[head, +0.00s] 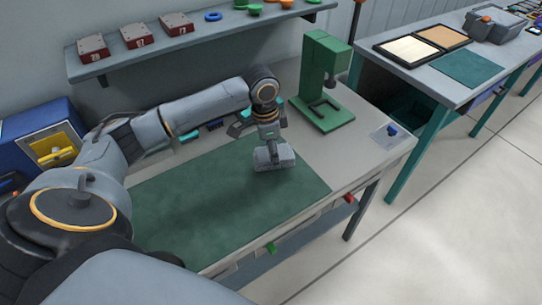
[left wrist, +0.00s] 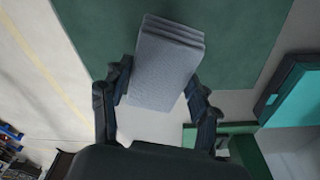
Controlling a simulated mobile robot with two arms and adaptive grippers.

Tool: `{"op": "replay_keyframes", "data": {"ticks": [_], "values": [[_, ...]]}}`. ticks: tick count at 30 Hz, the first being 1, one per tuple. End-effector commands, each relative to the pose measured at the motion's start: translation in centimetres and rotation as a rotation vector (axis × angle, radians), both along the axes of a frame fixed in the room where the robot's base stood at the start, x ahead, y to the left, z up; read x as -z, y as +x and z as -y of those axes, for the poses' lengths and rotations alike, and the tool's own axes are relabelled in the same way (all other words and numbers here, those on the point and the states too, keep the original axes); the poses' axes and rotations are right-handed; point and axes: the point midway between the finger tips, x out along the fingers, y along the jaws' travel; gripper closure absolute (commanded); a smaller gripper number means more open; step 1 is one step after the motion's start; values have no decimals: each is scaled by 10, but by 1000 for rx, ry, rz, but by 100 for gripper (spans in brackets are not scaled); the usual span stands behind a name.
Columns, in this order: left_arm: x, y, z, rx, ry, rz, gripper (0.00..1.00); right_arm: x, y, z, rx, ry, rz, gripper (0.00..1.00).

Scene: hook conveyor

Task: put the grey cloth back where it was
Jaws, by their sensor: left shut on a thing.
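The grey cloth (head: 275,159) is a folded, layered block. My left gripper (head: 268,143) points down over the right part of the green mat (head: 190,214) and is shut on the cloth. In the left wrist view the cloth (left wrist: 165,62) sits between the two fingers of the left gripper (left wrist: 155,90), its layered end over the green mat (left wrist: 100,25). I cannot tell whether the cloth touches the mat. My right gripper is in neither view.
A green press-like stand (head: 325,85) is just right of my left gripper. A small plate with a blue piece (head: 391,131) lies at the bench's right end. A shelf (head: 200,37) with red boxes hangs behind. The mat's left part is clear.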

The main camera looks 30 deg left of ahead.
Motion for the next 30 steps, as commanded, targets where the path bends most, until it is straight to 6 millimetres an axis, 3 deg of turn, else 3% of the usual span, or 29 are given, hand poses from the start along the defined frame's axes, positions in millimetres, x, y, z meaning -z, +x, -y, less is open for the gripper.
{"op": "replay_keyframes", "data": {"ticks": [9,15,27,28,30], "values": [[27,15,-15,-2,0,-2,71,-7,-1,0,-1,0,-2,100],[51,14,-14,1,-1,-1,71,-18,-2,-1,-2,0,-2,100],[58,14,-14,0,0,0,71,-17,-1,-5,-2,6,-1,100],[58,14,-14,0,1,1,34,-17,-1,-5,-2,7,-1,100],[58,14,-14,0,1,1,19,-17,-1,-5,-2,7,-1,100]]}}
